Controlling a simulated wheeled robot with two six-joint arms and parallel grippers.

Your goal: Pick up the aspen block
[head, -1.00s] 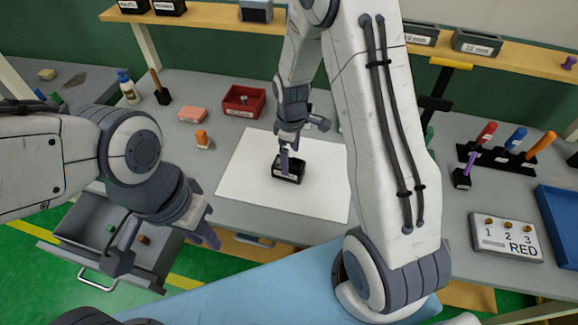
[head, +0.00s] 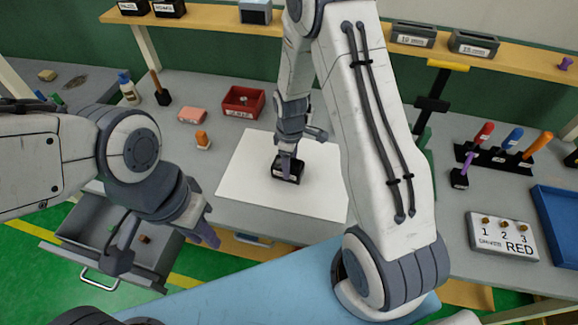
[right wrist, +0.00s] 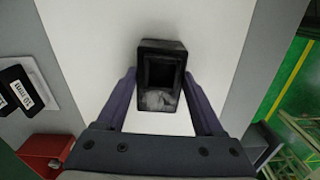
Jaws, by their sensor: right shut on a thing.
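My right gripper (head: 288,163) is shut on a small black open-topped bin (head: 289,176) with a pale label, over the white sheet (head: 245,172). In the right wrist view the gripper (right wrist: 158,88) has one purple finger on each side of the bin (right wrist: 162,48). The bin's inside looks dark, and I cannot tell whether it is clear of the sheet. My left gripper (head: 165,248) is open and empty, above the open drawer at the left. I cannot make out which thing is the aspen block; small blocks (head: 145,239) lie in the drawer.
A red bin (head: 242,101), a pink block (head: 192,116) and an orange-topped item (head: 202,140) stand left of the sheet. A tool rack (head: 497,158), a numbered panel (head: 502,236) and a blue tray (head: 566,222) are at the right. A shelf (head: 220,17) runs along the back.

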